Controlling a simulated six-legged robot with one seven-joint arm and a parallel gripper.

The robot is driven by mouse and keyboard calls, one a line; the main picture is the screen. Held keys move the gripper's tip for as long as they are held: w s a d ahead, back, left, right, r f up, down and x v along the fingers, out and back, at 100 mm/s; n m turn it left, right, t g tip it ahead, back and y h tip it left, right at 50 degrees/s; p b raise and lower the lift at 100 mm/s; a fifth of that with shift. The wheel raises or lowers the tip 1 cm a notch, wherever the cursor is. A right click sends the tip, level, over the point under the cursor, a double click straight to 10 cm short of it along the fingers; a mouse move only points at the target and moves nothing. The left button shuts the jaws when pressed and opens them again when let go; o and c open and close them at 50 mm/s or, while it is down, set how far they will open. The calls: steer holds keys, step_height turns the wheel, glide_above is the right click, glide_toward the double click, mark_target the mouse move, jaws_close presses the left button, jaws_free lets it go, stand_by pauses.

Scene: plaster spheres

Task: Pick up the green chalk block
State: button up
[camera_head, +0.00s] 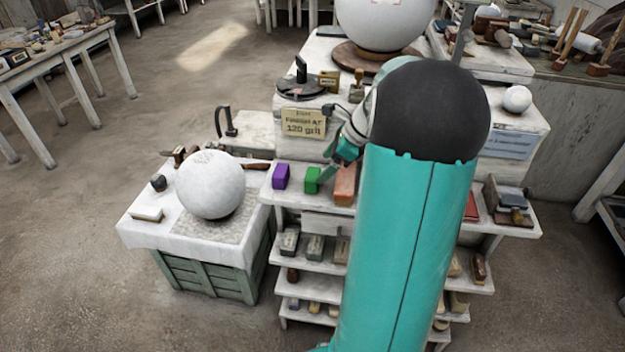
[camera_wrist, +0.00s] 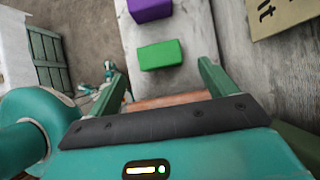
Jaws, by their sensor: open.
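The green chalk block (camera_head: 312,180) lies on the top ledge of the white shelf unit (camera_head: 322,223), between a purple block (camera_head: 281,176) and an orange-brown block (camera_head: 345,184). In the wrist view the green block (camera_wrist: 160,55) lies beyond the fingertips, roughly in line with the gap between them. The purple block (camera_wrist: 149,9) is farther off, and the orange-brown block (camera_wrist: 172,101) shows nearer, partly hidden by my gripper. My gripper (camera_wrist: 158,78) is open and empty. In the head view my gripper (camera_head: 334,171) is beside the green block, partly hidden by my arm.
A sign (camera_head: 303,122) stands behind the ledge. A large white sphere (camera_head: 211,185) rests on a cloth-covered crate (camera_head: 208,275) at left. Lower shelves hold several small blocks. A dark tool (camera_head: 299,80) lies on the upper tier. Open floor extends at left.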

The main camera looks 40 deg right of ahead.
mark_target(315, 174)
steer(key=x, duration=0.7)
steer(key=shift+w, duration=0.1)
steer(key=shift+r, duration=0.1)
steer(key=c, duration=1.1)
steer(key=shift+c, duration=0.4)
steer(key=shift+r, duration=0.1)
